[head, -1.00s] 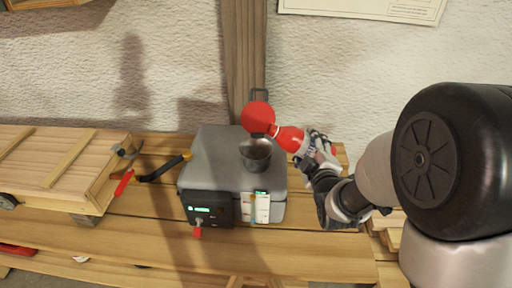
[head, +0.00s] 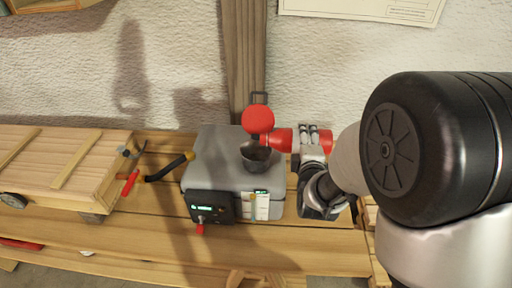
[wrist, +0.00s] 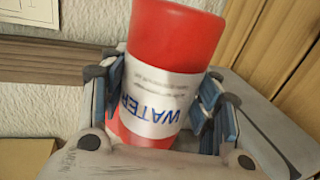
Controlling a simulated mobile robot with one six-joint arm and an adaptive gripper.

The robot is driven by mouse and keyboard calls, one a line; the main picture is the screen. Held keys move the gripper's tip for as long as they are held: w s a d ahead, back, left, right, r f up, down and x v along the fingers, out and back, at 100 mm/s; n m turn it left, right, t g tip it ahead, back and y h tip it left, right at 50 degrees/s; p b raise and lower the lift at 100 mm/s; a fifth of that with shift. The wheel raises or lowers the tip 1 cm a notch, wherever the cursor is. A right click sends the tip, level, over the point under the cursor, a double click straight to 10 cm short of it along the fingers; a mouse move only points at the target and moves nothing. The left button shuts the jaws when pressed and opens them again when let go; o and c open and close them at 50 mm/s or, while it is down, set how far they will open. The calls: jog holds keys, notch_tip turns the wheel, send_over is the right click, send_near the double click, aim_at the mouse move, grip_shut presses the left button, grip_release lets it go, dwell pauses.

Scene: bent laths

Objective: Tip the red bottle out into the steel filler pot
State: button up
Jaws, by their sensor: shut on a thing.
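The red bottle (head: 280,139) lies about level in the head view, its mouth end to the left, just above the steel filler pot (head: 257,157). The pot is a small grey cup on top of a grey box (head: 215,155). My gripper (head: 302,141) is shut around the bottle from the right. In the wrist view the red bottle (wrist: 176,38) sits between both finger pads of my gripper (wrist: 165,110), with a white WATER label. A round red disc (head: 258,119) stands behind the pot. I cannot see any liquid stream.
The box has a dark panel (head: 210,207) with a green display and a red-tipped tap. Left on the bench (head: 130,235) are a red-handled hammer (head: 130,183), a black curved tool (head: 168,168) and a wooden crate (head: 60,165). A wooden post rises behind.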

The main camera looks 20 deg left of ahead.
jog(key=shift+a+r+n+h+p, duration=0.2)
jog(key=shift+r+n+p, duration=0.2)
jog(key=shift+r+p, duration=0.15)
jog(key=shift+a+r+n+h+p, duration=0.15)
jog(key=shift+r+n+p, duration=0.25)
jog(key=shift+r, duration=0.25)
jog(key=shift+r, duration=0.1)
jog(key=shift+d, duration=0.1)
jog(key=shift+d+r+n+p, duration=0.1)
jog(key=shift+r+n+p, duration=0.3)
jog(key=shift+p, duration=0.1)
jog(key=shift+s+a+r+n+h+p, duration=0.1)
jog(key=shift+a+r+n+h+p, duration=0.3)
jog(key=shift+r+n+p, duration=0.45)
dwell(0.3)
jog(key=shift+t+p, duration=0.3)
jog(key=shift+p, duration=0.05)
